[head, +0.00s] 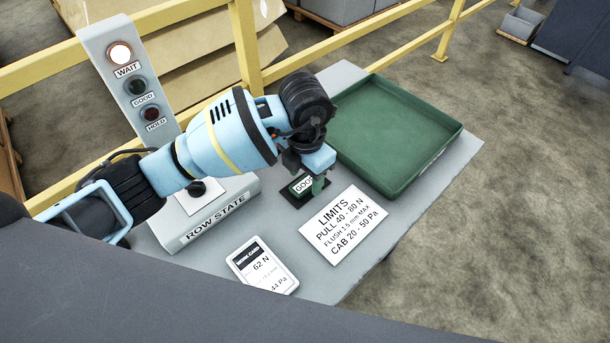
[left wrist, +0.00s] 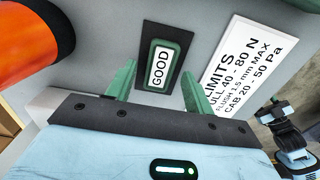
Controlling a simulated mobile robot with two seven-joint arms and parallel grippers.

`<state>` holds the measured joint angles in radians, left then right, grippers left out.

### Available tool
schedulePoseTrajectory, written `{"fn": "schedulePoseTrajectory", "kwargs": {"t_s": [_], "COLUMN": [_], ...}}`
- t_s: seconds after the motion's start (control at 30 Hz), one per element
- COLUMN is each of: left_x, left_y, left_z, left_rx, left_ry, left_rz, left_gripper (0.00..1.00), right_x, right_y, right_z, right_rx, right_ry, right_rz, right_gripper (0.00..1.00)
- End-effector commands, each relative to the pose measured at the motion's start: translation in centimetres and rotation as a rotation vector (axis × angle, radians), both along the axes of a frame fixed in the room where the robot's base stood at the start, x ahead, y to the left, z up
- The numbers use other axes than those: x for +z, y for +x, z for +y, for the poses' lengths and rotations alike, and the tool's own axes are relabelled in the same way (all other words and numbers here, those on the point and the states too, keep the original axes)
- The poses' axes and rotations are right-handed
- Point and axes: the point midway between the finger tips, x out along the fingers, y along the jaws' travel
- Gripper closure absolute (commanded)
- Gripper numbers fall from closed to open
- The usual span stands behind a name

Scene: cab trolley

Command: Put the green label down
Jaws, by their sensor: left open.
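The green label (head: 302,186) reads GOOD on a white face and lies on a small black pad (head: 291,198) on the grey table. In the left wrist view the label (left wrist: 160,66) is inside the black pad's outline, roughly parallel to its long sides. My left gripper (head: 309,181) is low over the pad, its green fingers apart, one on each side of the label. In the left wrist view neither finger appears to touch the label. A light-blue and black part of my right arm shows at the right edge of that view, too small to read its jaws.
A white LIMITS card (head: 343,224) lies just right of the pad. A green tray (head: 389,132) stands behind, looking empty. The ROW STATE box (head: 215,220) and lamp panel (head: 131,75), WAIT lit, stand left. Yellow rails (head: 245,45) run behind.

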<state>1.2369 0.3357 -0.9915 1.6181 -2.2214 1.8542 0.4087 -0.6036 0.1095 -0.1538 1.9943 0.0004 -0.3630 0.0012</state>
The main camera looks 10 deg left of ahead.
Motion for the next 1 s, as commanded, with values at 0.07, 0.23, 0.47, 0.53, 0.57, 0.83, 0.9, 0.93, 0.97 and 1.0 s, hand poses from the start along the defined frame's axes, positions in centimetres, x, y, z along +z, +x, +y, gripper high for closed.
{"fn": "schedulePoseTrajectory", "kwargs": {"t_s": [0.07, 0.23, 0.47, 0.53, 0.57, 0.83, 0.9, 0.93, 0.97, 1.0], "left_x": [1.5, 5.0, 9.1, 10.0, 10.3, 11.3, 11.3, 11.3, 11.3, 11.3], "left_y": [0.1, 0.1, 0.1, 0.1, 0.1, 0.0, 0.0, 0.0, 0.0, 0.0], "left_z": [0.0, 0.0, 0.0, 0.0, 0.0, 0.0, 0.0, 0.0, 0.0, 0.0], "left_rx": [0.000, 0.000, 0.000, 0.000, 0.000, 0.000, 0.000, 0.000, 0.000, 0.000], "left_ry": [-0.001, -0.001, 0.000, 0.001, 0.001, 0.000, 0.001, 0.001, 0.001, 0.001], "left_rz": [-0.004, -0.007, -0.004, -0.003, -0.003, 0.000, 0.001, 0.001, 0.001, 0.001], "left_gripper": [0.47, 0.47, 0.47, 0.47, 0.47, 0.47, 0.47, 0.47, 0.47, 0.47], "right_x": [0.2, 0.5, 0.7, 0.8, 0.8, 0.8, 0.8, 0.8, 0.8, 0.8], "right_y": [0.1, 0.4, 0.6, 0.6, 0.6, 0.6, 0.6, 0.6, 0.6, 0.6], "right_z": [0.0, 0.0, -0.1, -0.1, -0.1, -0.1, -0.1, -0.1, -0.1, -0.1], "right_rx": [0.001, 0.001, 0.002, 0.002, 0.002, 0.002, 0.002, 0.002, 0.002, 0.002], "right_ry": [0.000, -0.001, -0.001, -0.003, -0.002, -0.003, -0.003, -0.003, -0.003, -0.003], "right_rz": [-0.004, -0.009, -0.015, -0.016, -0.017, -0.016, -0.016, -0.016, -0.016, -0.016], "right_gripper": [0.64, 0.64, 0.64, 0.64, 0.64, 0.64, 0.64, 0.64, 0.64, 0.64]}}
